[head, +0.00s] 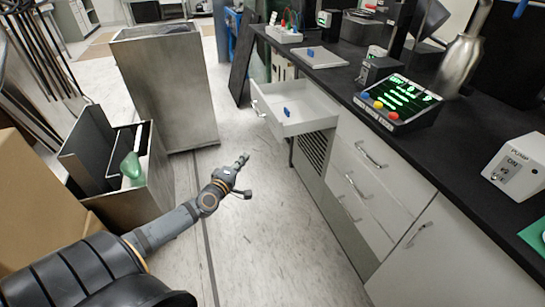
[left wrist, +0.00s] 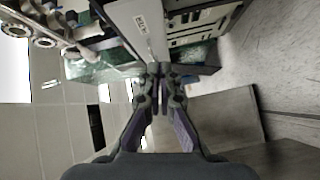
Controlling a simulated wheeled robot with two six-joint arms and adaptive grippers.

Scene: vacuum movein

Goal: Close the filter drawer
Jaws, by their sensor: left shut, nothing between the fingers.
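The filter drawer (head: 300,125) is a white drawer pulled out from the bench cabinet in the head view. Its front with a handle faces left, and small blue items (head: 287,112) show inside. My left gripper (head: 243,160) is in front of the drawer, lower in the picture and apart from it, over the floor. In the left wrist view my left gripper (left wrist: 159,72) is shut and empty. A white panel (left wrist: 137,25) with a small label and a handle, seemingly the drawer front, lies beyond the fingertips. My right gripper is not in view.
The black benchtop (head: 340,80) carries a control box (head: 398,103) with colored buttons and a pump box (head: 517,165). A tall grey cabinet (head: 165,85) and an open bin (head: 135,200) stand left. A cardboard box (head: 35,205) is near. The floor between is clear.

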